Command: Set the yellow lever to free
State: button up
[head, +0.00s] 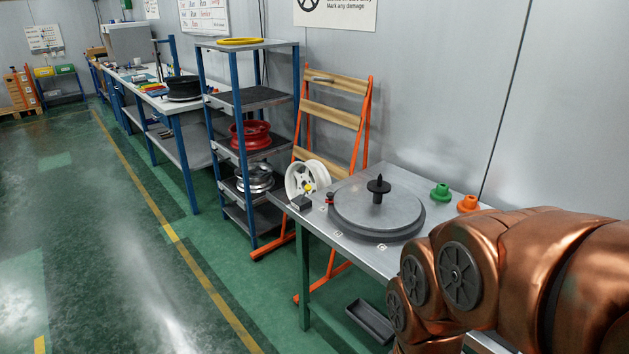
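A small yellow lever (309,188) shows in the head view at the left front corner of the grey table. It sits at a small dark block (302,203), close in front of the white wheel. It is too small to tell which setting it is at. A large round grey turntable (377,213) with a black upright spindle (378,190) is to its right. A small red part (330,198) is at the turntable's left edge. My copper arm fills the lower right, and my gripper is out of view.
Green (440,193) and orange (467,204) cones stand at the table's back right. A white wheel (292,180) is by an orange-framed rack (369,115) behind the lever. A blue shelf (201,95) holds wheels. A dark tray (370,321) lies below the table. The green floor at left is clear.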

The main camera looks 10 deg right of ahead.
aim_at(308, 187)
jog(key=u, duration=0.5)
jog(key=i, duration=0.95)
jog(key=u, duration=0.1)
